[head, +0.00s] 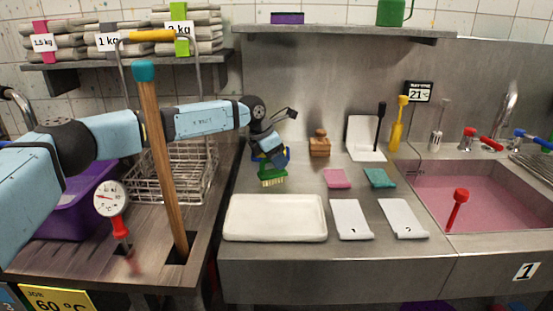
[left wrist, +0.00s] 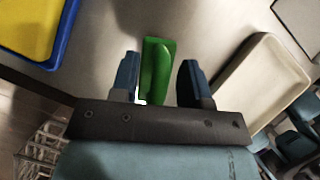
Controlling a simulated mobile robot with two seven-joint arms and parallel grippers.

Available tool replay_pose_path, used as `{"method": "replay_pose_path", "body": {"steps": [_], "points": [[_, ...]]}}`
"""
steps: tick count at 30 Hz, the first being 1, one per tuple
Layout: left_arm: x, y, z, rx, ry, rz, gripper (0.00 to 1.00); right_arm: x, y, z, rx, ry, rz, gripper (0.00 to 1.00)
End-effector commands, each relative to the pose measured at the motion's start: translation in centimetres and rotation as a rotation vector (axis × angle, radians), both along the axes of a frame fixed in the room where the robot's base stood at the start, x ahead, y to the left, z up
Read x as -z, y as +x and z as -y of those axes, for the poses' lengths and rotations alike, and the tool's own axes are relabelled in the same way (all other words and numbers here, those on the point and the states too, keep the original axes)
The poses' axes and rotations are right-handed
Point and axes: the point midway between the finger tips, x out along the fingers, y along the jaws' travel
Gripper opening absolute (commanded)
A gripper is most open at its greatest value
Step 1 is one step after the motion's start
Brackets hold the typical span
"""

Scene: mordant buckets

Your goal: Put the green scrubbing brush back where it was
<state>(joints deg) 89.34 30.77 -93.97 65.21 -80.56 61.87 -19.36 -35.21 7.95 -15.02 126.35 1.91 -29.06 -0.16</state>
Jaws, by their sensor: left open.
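The green scrubbing brush (head: 272,175) is on the steel counter behind the white tray, its pale bristles facing down. My left gripper (head: 272,160) is directly above it, pointing down. In the left wrist view the green brush (left wrist: 157,70) lies between the two dark fingertips of my left gripper (left wrist: 160,80), which are open, with a gap on each side. The gripper hides part of the brush in the head view. My right gripper is not in view.
A white tray (head: 275,218) is in front of the brush. A yellow item with a blue rim (left wrist: 25,28) lies close by. A wooden pole (head: 163,160) stands left.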

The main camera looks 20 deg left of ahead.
Motion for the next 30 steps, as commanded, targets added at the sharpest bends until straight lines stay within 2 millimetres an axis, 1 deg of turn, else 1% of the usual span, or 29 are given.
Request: {"method": "replay_pose_path", "body": {"steps": [5, 12, 18, 22, 30], "points": [[-2.7, -0.7, -1.0, -0.001, -0.001, 0.003, 0.42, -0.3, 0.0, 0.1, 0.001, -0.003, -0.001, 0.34], [-7.5, -2.1, -2.7, -0.001, 0.000, 0.003, 0.42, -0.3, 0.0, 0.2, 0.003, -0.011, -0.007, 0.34], [-10.0, -2.9, -3.7, 0.000, -0.001, 0.002, 0.42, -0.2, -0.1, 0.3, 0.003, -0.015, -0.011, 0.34], [-10.7, -3.1, -4.0, 0.000, 0.000, 0.001, 0.42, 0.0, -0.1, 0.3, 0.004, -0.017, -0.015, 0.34], [-10.8, -3.2, -4.0, 0.000, 0.000, 0.000, 0.42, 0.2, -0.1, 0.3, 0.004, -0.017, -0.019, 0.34]]}}
